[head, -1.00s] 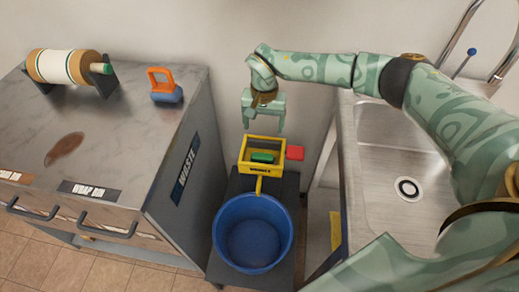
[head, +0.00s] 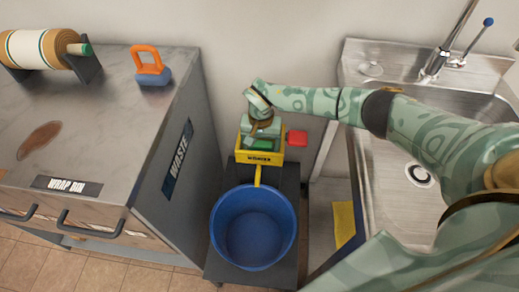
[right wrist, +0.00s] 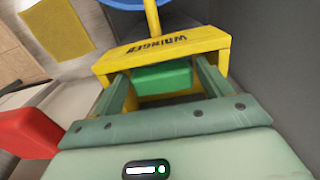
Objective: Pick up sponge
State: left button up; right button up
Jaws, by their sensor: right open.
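A green block that looks like the sponge (head: 260,145) lies inside the yellow wringer box (head: 259,158), above the blue bucket. My right gripper (head: 262,132) is low over the wringer and hides part of the green block in the head view. In the right wrist view the two fingers reach into the wringer (right wrist: 165,50), one on each side of the green block (right wrist: 162,77). The jaws are open, and I cannot tell whether they touch the block. My left gripper is not in view.
The blue bucket (head: 253,228) stands below the wringer, with a red block (head: 297,138) at the wringer's right side. The cabinet (head: 110,120) at left carries an orange-handled blue tool (head: 151,66) and a brown stain (head: 39,140). A steel sink (head: 400,200) is at right.

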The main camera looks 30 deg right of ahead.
aim_at(261, 145)
jog(key=shift+f, duration=0.15)
jog(key=shift+c, duration=0.6)
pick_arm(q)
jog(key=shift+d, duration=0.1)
pick_arm(e)
jog(key=c, duration=0.6)
pick_arm(q)
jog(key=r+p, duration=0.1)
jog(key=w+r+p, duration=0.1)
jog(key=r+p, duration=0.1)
jog(key=p, duration=0.1)
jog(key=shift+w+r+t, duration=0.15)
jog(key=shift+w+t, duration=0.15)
pick_arm(e)
notch_tip(261, 145, up, 10)
jog(key=shift+c, duration=0.2)
jog(key=shift+o, duration=0.5)
